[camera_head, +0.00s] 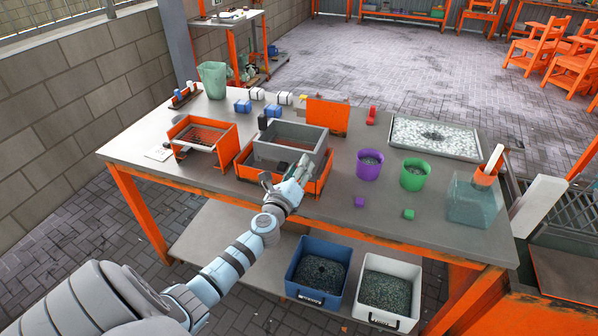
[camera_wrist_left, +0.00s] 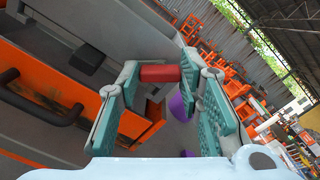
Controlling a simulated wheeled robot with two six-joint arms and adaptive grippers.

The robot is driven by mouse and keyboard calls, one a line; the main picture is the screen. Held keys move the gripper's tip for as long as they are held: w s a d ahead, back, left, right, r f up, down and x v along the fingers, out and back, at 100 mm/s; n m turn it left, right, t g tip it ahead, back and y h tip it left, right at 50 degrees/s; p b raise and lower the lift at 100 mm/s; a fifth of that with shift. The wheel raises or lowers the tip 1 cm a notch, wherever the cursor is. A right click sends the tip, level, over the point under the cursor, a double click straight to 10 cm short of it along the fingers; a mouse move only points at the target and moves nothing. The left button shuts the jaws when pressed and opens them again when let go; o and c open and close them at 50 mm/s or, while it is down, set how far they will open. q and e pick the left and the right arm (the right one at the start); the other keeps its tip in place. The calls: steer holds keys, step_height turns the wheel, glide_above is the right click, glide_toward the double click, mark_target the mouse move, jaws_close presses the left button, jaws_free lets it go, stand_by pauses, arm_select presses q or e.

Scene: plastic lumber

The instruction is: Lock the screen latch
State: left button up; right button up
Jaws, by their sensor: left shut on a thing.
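The screen unit, a grey open-topped box (camera_head: 268,152) in an orange frame (camera_head: 312,186), stands at the front middle of the workbench. My left gripper (camera_head: 303,163) is at its right front corner. In the left wrist view a short red cylinder (camera_wrist_left: 160,74), which looks like the latch knob, sits between the fingertips of my left gripper (camera_wrist_left: 160,76), and they are shut on it. The orange front with a dark handle (camera_wrist_left: 38,100) shows at the left of that view. In the head view the knob is hidden by the gripper. My right gripper is not in view.
On the workbench (camera_head: 340,215), another orange frame (camera_head: 228,147) stands to the left. A purple bucket (camera_head: 369,168), a green bucket (camera_head: 413,177) and a tray of pale flakes (camera_head: 472,148) stand to the right. Blue (camera_head: 312,292) and white (camera_head: 365,318) bins sit below.

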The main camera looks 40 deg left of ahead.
arm_select(q)
steer(key=n+b, duration=0.1)
steer(key=n, duration=0.2)
steer(key=n+b, duration=0.1)
steer(key=n, duration=0.3)
steer(key=n+b, duration=0.2)
steer(key=n, duration=0.1)
steer(key=shift+a+f, duration=0.1)
steer(key=shift+f, duration=0.15)
steer(key=shift+n, duration=0.3)
steer(key=o, duration=1.2)
steer(key=shift+c, duration=0.2)
steer(key=shift+s, duration=0.15)
steer(key=v, duration=1.2)
